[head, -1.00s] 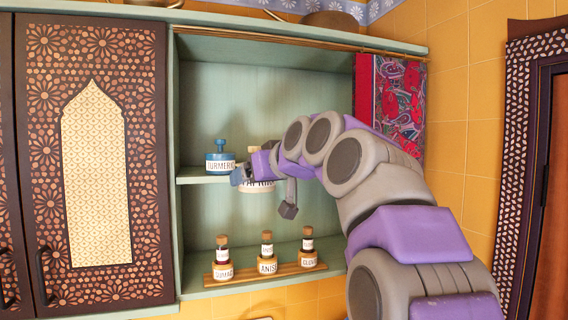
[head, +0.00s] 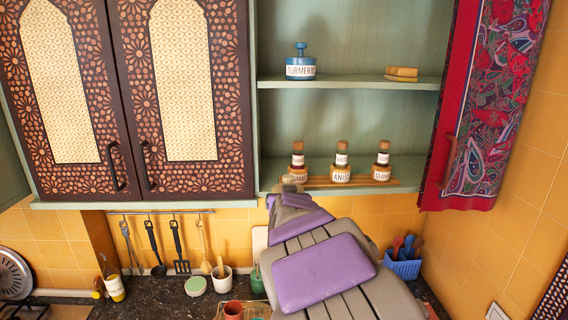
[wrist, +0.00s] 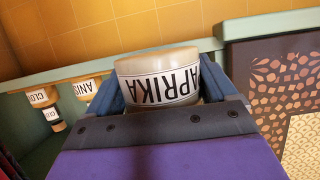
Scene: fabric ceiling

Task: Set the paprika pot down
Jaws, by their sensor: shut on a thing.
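The paprika pot (wrist: 158,82) is a cream pot with a white label, seen upside down in the wrist view. My gripper (wrist: 160,88) is shut on it, with one blue finger on each side. The wrist view has the spice shelf edge and the dark cabinet door behind the pot. I cannot tell whether anything touches the pot from below.
A blue turmeric pot (head: 300,65) and wooden blocks (head: 401,73) stand on the upper shelf (head: 350,83), with a bare stretch between them. Corked spice jars (head: 341,165) line the lower shelf.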

